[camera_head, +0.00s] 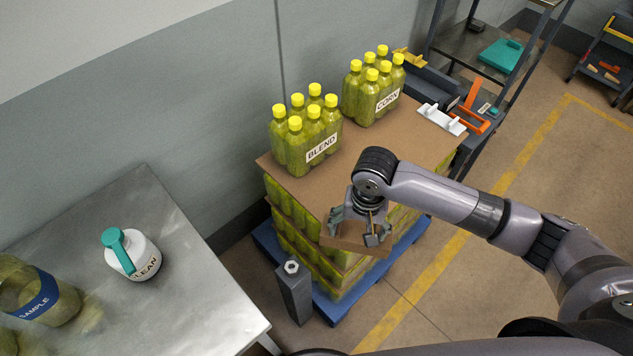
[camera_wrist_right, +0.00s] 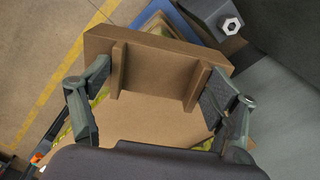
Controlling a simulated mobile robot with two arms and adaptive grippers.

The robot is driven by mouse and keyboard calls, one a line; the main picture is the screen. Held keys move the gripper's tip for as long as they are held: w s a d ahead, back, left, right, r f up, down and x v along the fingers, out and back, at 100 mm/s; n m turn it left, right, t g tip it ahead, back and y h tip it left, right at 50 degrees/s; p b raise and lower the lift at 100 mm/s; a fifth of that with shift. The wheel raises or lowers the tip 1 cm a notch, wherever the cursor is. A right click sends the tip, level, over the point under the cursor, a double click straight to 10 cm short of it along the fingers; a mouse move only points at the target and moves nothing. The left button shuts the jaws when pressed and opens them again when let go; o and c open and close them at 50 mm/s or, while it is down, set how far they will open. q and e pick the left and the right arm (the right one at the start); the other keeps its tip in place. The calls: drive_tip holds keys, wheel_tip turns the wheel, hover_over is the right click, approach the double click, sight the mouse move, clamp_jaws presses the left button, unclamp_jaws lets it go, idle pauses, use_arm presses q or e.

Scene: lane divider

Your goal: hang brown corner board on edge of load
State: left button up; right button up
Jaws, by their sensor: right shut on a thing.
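The brown corner board (camera_head: 346,243) is at the load's near corner in the head view, partly covered by my right gripper (camera_head: 356,230). In the right wrist view the corner board (camera_wrist_right: 160,48) shows a flat face with two ribs. My right gripper (camera_wrist_right: 160,80) is shut on it, one finger on each side. The load (camera_head: 290,232) is stacked green-yellow bottles with a brown top sheet (camera_head: 415,147). The board lies close to the top sheet's near edge; I cannot tell if it is seated there. My left gripper is not in view.
The load stands on a blue pallet (camera_head: 333,312). A grey post with a hex top (camera_head: 294,290) is close to its near left side. BLEND bottles (camera_head: 305,140) and CORN bottles (camera_head: 372,92) stand on top. A metal table (camera_head: 190,270) is at left.

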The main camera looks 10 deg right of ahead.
use_arm(q)
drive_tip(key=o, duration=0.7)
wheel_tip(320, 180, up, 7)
drive_tip(key=p, duration=0.5)
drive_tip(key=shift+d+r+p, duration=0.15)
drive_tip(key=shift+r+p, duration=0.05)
drive_tip(key=shift+p, duration=0.2)
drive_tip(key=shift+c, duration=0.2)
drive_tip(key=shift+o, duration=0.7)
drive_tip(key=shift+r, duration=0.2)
use_arm(e)
drive_tip(key=w+a+r+m, duration=0.3)
drive_tip(key=w+a+m, duration=0.3)
drive_tip(key=w, duration=0.3)
drive_tip(key=shift+r+m, duration=0.2)
drive_tip(key=shift+m, duration=0.2)
use_arm(q)
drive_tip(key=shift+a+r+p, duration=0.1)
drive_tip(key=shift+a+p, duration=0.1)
drive_tip(key=shift+p, duration=0.1)
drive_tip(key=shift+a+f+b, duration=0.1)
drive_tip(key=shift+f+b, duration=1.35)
use_arm(e)
drive_tip(key=shift+f, duration=4.4)
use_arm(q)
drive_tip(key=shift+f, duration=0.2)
use_arm(e)
drive_tip(key=shift+f, duration=0.55)
drive_tip(key=o, duration=1.1)
